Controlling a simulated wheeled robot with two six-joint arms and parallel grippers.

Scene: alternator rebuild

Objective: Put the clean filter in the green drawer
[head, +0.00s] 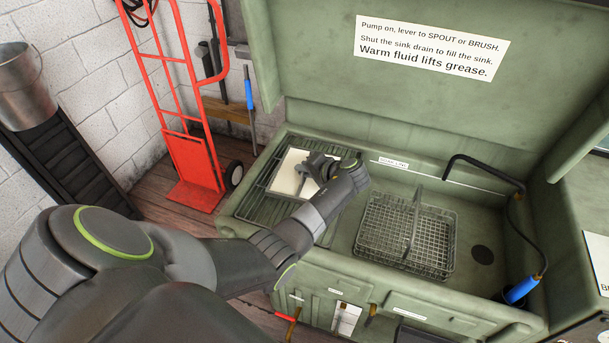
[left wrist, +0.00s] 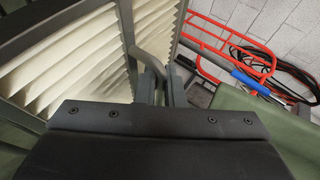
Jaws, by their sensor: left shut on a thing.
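A pleated filter with cream folds in a dark grey frame (left wrist: 70,72) fills the left of the left wrist view. In the head view its pale face (head: 288,178) shows at the slatted rack on the washer's left. My left gripper (head: 312,168) is at the filter's right side. In the left wrist view its fingers (left wrist: 165,85) are shut on the filter's grey handle. Whether the filter touches the rack is unclear. I cannot make out a green drawer for certain; the green washer front (head: 400,307) has several labelled panels. My right gripper is not in view.
A wire basket (head: 408,232) stands in the sink right of the rack (head: 252,207). A black spout and a blue-handled brush (head: 521,291) are at the right. The raised lid (head: 400,100) stands behind. A red hand truck (head: 195,170) stands left.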

